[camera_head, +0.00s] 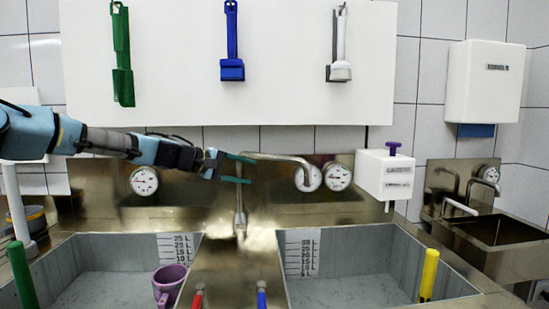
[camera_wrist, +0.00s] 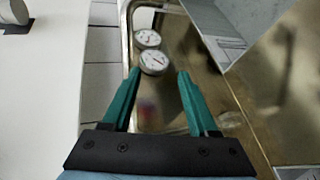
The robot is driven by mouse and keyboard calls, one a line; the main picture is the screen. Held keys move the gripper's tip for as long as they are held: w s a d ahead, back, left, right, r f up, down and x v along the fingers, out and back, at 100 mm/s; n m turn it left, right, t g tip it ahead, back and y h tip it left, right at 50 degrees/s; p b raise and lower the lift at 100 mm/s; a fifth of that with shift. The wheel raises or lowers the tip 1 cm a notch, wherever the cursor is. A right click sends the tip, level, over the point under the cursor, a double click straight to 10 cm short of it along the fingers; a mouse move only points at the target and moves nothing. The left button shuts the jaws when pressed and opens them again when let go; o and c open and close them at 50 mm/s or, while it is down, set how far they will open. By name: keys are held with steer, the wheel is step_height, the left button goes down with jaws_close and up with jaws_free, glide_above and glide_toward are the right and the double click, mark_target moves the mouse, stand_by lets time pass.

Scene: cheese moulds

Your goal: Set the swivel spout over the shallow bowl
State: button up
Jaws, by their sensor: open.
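The metal swivel spout (camera_head: 280,157) rises from a post between two sunken grey bowls. Its arm reaches right and its downturned end hangs toward the right bowl (camera_head: 388,232). The left bowl (camera_head: 75,250) has no spout over it. Each bowl has a level scale on its back wall; I cannot tell which is the shallow one. In the wrist view the open fingers (camera_wrist: 158,75) show, with the bent spout tube (camera_wrist: 127,40) beyond; contact cannot be made out.
Round gauges (camera_head: 338,177) sit on the steel back panel behind the spout. A purple mug (camera_head: 169,284) stands in the left bowl. Red (camera_head: 197,298) and blue (camera_head: 262,294) handles are in front. A white box with a purple knob (camera_head: 384,173) is to the right.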

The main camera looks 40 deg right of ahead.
steer(key=h, duration=0.2)
glide_toward(272, 157)
steer(key=d, duration=0.1)
steer(key=shift+n, duration=0.4)
steer(key=p+x, duration=0.4)
steer(key=x, duration=0.5)
steer(key=shift+s+d, duration=0.1)
steer(key=shift+d, duration=0.05)
steer(key=shift+s+d+f+p, duration=0.1)
steer(key=shift+d+f+p, duration=0.25)
steer(key=shift+d, duration=0.1)
steer(key=shift+r, duration=0.1)
jaws_close()
